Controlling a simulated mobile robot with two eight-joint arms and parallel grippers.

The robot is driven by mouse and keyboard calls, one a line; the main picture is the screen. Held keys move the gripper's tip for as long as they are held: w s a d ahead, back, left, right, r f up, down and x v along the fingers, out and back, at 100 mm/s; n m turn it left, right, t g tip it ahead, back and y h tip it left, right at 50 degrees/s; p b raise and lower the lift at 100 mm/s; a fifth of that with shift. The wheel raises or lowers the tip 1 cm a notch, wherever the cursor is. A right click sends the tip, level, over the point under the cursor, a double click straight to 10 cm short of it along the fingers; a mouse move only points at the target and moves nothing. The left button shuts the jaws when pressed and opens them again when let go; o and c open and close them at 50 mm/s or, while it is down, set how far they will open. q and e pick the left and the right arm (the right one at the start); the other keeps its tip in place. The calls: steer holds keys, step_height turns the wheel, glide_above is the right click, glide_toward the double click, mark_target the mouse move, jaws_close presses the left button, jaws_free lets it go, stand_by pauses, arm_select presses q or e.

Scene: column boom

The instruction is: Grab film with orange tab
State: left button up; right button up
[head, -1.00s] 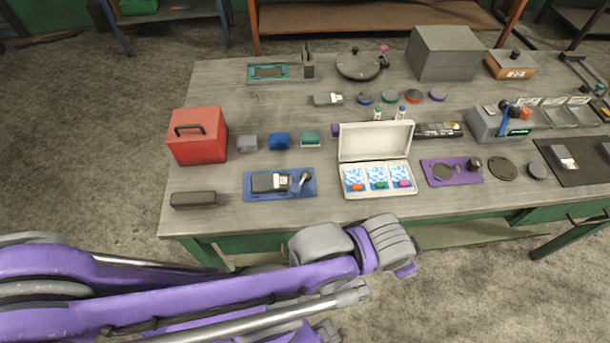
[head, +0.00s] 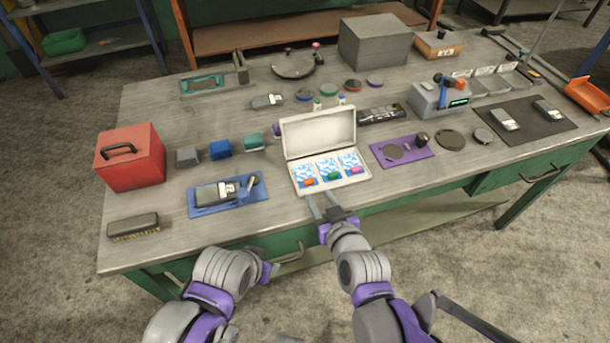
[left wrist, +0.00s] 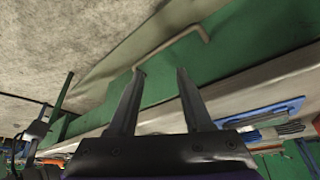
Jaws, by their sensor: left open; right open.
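An open white case (head: 318,134) lies near the bench's front edge with its lid raised. Three blue-and-white film packets lie in it side by side. The film with the orange tab (head: 308,182) is at the left, the green-tabbed film (head: 333,176) in the middle and the pink-tabbed film (head: 355,170) at the right. My right gripper (head: 324,201) is open at the case's front edge, just below the orange and green tabs, holding nothing. My left gripper (left wrist: 160,72) is open and empty in the left wrist view, facing the green bench front; my wrist mostly hides it in the head view.
A blue mat (head: 203,213) with a device on it lies left of the case. A purple mat (head: 421,151) lies to its right. A brush (head: 134,227) and a red box (head: 130,165) stand at the left. A drawer handle (head: 291,254) sticks out below the bench edge.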

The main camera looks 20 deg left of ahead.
mark_target(310, 182)
steer(key=x, duration=0.7)
steer(key=shift+w+a+r, duration=0.1)
steer(key=shift+a, duration=0.15)
jaws_close()
